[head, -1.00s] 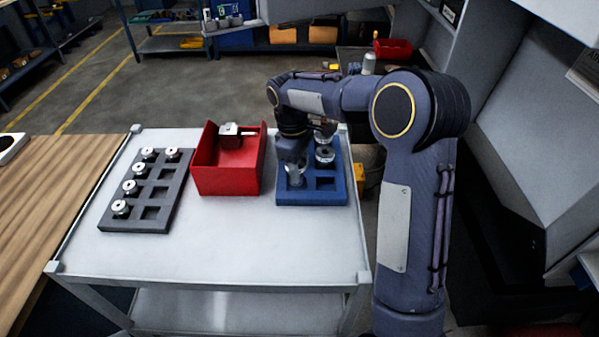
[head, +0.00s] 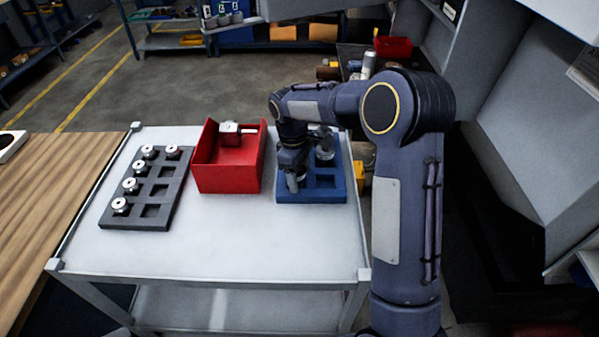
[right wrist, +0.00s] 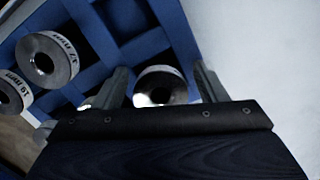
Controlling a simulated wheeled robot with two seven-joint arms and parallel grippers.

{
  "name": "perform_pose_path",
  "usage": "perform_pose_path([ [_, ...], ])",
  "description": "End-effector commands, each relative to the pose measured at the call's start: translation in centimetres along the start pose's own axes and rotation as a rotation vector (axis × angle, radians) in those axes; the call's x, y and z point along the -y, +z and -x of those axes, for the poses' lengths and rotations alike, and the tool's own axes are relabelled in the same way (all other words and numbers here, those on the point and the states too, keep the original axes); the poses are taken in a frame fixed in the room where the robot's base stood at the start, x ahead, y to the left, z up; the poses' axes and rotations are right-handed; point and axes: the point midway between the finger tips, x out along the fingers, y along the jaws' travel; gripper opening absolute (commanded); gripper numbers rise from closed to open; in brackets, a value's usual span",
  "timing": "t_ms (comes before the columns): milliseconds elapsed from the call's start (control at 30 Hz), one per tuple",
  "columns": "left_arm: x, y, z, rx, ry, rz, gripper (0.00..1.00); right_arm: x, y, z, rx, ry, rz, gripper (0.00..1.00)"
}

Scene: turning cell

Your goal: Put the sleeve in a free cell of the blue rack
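The blue rack (head: 325,197) stands at the right of the white cart top. My right gripper (head: 293,184) is low over its front left part and hides some of its cells. In the right wrist view a metal sleeve (right wrist: 160,85) is between the two fingertips of my right gripper (right wrist: 162,82). A narrow gap shows on each side, so the fingers look open around it. The sleeve appears to be at a rack cell; how deep it sits is hidden. Two other marked sleeves (right wrist: 47,60) sit in the rack (right wrist: 180,30). My left gripper is not in view.
A red bin (head: 229,180) with a metal part in it stands left of the rack. A dark grey rack (head: 120,222) farther left holds several sleeves and has empty cells. The front of the cart top (head: 220,250) is clear.

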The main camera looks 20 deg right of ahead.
Motion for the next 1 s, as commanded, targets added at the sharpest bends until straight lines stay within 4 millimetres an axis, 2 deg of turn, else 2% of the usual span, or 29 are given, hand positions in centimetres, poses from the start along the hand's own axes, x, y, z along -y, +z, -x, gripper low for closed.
perform_pose_path([
  [267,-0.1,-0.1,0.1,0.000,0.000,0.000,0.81,0.0,0.0,0.8,-0.002,0.001,0.000,0.65],
  [367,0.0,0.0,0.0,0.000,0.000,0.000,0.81,-0.1,-0.1,2.4,-0.005,0.003,-0.001,0.65],
  [700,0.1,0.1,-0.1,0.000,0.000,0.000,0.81,0.0,0.0,9.6,-0.004,0.002,0.001,0.65],
  [833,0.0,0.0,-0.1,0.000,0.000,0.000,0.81,0.0,-0.1,11.3,-0.002,0.001,0.001,0.65],
  [1000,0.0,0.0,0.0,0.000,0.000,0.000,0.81,0.0,0.0,12.3,0.000,0.000,0.000,0.65],
])
